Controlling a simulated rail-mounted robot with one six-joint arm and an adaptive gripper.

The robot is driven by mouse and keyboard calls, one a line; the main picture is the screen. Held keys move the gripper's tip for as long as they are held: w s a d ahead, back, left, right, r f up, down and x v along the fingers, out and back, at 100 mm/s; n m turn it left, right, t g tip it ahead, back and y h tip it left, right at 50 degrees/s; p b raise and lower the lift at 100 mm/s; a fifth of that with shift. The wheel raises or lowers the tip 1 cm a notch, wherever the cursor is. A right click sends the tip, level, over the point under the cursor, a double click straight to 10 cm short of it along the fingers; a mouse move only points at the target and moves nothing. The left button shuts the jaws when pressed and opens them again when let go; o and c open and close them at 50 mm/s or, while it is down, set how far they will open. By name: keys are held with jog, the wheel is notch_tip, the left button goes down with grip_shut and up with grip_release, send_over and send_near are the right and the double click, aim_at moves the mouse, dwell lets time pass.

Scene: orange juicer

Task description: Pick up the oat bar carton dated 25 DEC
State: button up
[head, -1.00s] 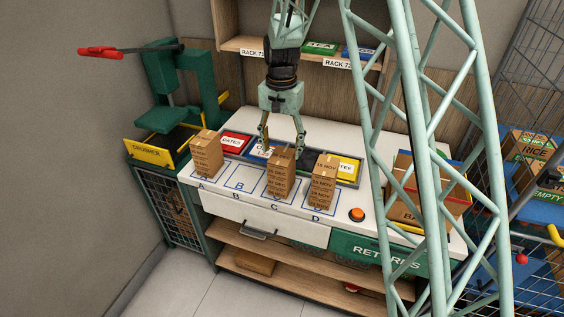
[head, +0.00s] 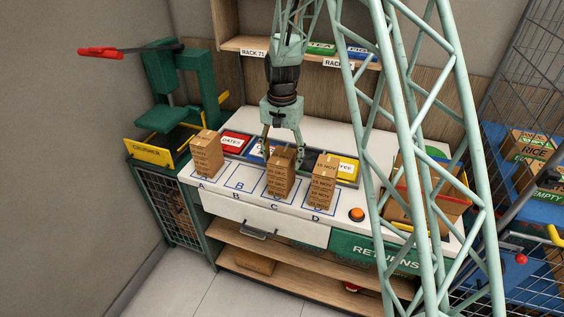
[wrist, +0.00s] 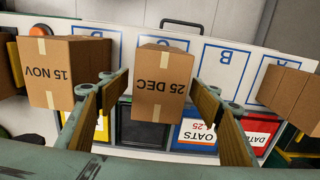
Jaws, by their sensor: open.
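The oat bar carton dated 25 DEC (wrist: 163,84) is a brown box with tape on top, its date upside down in the wrist view. In the head view this carton (head: 280,180) stands upright in the square marked C. My gripper (head: 282,158) is open just above and behind its top. In the wrist view one finger (wrist: 100,92) is left of the carton and the other (wrist: 218,108) right of it. I cannot tell whether either touches it. A carton dated 15 NOV (wrist: 65,72) stands beside it on D.
Another brown carton (head: 207,155) stands on A; square B (head: 239,182) is empty. Behind is a row of bins, among them a red DATES bin (head: 235,143) and a yellow bin (head: 347,168). An orange button (head: 357,214) sits right of D. A green press (head: 170,90) stands at the left.

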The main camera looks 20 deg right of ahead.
aim_at(282, 156)
jog(key=c, duration=1.1)
jog(key=shift+o, duration=0.2)
jog(key=shift+r, duration=0.15)
jog(key=shift+r, duration=1.5)
jog(key=shift+s+r, duration=0.15)
jog(key=s+a+r+b, duration=0.1)
jog(key=s, duration=1.4)
jog(key=shift+s+r+b, duration=0.2)
jog(key=shift+s+b, duration=0.15)
